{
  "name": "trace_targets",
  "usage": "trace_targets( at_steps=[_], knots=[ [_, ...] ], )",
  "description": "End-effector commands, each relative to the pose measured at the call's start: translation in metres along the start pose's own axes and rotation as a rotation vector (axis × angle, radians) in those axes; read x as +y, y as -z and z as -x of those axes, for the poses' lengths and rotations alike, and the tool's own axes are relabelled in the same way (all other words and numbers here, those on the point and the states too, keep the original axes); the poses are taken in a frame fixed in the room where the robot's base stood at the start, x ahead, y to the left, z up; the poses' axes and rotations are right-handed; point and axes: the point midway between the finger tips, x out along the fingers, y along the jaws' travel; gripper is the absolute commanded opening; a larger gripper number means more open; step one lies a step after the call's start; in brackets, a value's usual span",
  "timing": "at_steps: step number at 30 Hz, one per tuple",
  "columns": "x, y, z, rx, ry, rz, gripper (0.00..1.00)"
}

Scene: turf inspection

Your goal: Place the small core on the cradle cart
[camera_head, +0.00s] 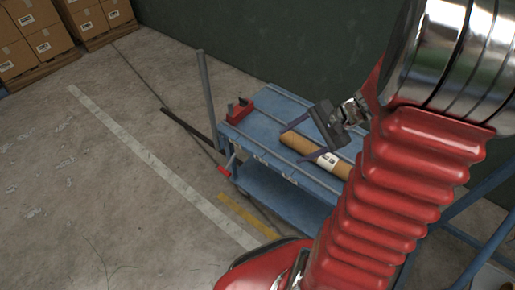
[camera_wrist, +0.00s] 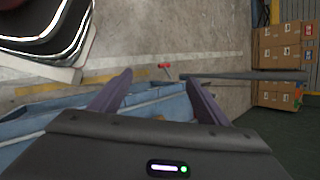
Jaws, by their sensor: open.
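The small core (camera_head: 343,170) is a brown tube with a white label. In the head view it lies lengthwise on the top of the blue cradle cart (camera_head: 262,130), along its rails. My gripper (camera_head: 294,143) is open at the core, with its dark fingers spread over and beside it; contact is unclear. Part of the core is hidden behind the fingers and my arm. In the wrist view the open purple fingers (camera_wrist: 156,78) have nothing visible between them except blue cart parts (camera_wrist: 150,105) and floor. The core does not show there.
A red block (camera_head: 240,111) sits at the cart's left end, near a grey upright post (camera_head: 206,98). Stacked boxes (camera_head: 35,40) stand on pallets at the back left. A dark green wall (camera_head: 300,45) rises behind the cart. The floor at left is clear.

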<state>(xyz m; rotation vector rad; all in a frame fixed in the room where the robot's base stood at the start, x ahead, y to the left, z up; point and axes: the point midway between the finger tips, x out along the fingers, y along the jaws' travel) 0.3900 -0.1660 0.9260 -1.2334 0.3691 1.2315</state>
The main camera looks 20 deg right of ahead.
Motion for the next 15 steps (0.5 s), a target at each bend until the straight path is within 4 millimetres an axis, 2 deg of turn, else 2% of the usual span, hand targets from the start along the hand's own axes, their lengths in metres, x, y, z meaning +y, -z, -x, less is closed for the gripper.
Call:
trace_targets(
  at_steps=[3,15],
  knots=[
    [-0.012,-0.030,0.003,0.017,-0.066,0.131,0.69],
    [-0.026,-0.115,0.016,0.095,-0.251,0.545,0.69]
  ],
)
